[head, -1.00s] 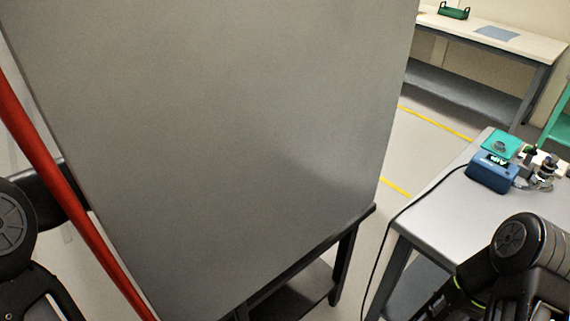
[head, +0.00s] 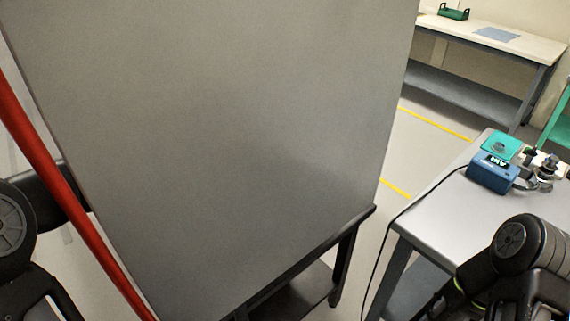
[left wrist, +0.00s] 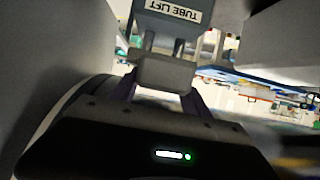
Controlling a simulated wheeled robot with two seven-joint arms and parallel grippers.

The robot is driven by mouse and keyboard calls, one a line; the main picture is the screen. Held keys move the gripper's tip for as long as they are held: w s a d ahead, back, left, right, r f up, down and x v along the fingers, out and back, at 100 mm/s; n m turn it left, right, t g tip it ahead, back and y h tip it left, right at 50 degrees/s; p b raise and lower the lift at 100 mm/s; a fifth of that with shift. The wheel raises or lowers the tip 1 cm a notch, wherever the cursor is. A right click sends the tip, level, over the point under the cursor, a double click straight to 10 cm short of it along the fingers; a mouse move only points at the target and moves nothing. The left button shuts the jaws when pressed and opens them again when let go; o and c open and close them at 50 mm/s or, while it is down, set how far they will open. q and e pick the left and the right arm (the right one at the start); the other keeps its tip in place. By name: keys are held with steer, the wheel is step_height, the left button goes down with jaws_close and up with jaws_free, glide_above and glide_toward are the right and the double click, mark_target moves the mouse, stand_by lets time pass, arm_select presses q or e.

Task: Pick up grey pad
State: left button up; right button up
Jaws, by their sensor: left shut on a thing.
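The grey pad (left wrist: 165,73) is a small rounded block in the left wrist view. Two short posts join it to a darker grey block labelled "TUBE LIFT" (left wrist: 168,14), upside down in this view. My left gripper (left wrist: 163,91) is shut on the pad, with one finger at each side. In the head view, neither the pad nor my left gripper shows; only parts of my left arm are at the left edge. My right arm shows at the lower right, but its gripper is out of view.
A large grey panel (head: 220,140) above a dark stand (head: 345,250) fills the middle of the head view. A red tube (head: 75,195) slants down the left. At right, a grey table (head: 445,215) holds a blue device (head: 492,174) and a teal plate (head: 497,143). A bench (head: 500,40) stands behind.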

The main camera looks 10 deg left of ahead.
arm_select(q)
jaws_close()
steer(key=shift+r, duration=0.15)
stand_by(0.4)
steer(key=shift+r+p, duration=0.45)
steer(key=shift+r, duration=0.4)
steer(key=s+a, duration=1.1)
steer(key=s, duration=0.2)
steer(key=shift+s+a+f+p, duration=0.2)
steer(key=shift+s+a+p, duration=0.1)
steer(key=shift+s+p, duration=0.1)
